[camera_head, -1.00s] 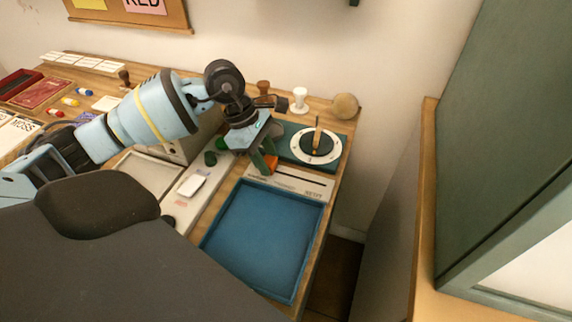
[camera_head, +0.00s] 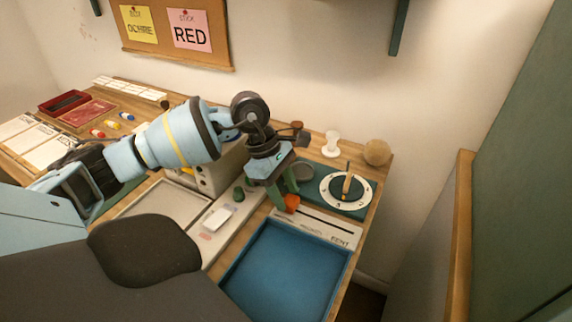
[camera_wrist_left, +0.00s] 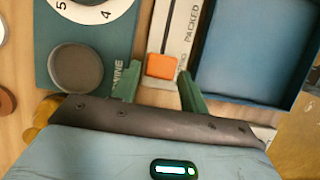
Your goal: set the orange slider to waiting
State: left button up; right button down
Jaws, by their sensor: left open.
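The orange slider (camera_head: 292,204) sits at the left end of the dark slot in a white label strip (camera_head: 330,236) in the head view. In the left wrist view the orange slider (camera_wrist_left: 161,66) is at the slot's near end, with the word PACKED printed farther along the strip. The label beside the slider is mostly hidden, so I cannot read it. My left gripper (camera_head: 284,192) is open, pointing down. In the left wrist view, my left gripper's green fingertips (camera_wrist_left: 158,86) stand apart, with the slider just beyond the gap between them. My right gripper is not in view.
A blue tray (camera_head: 284,270) lies in front of the strip. A round white dial (camera_head: 361,193) with an upright pointer stands on a green board behind it. A small round dish (camera_wrist_left: 76,68) is close to my left fingers.

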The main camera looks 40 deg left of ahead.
pick_arm(q)
jog(key=v, duration=0.6)
jog(key=shift+a+r, duration=0.2)
jog(key=shift+r, duration=0.05)
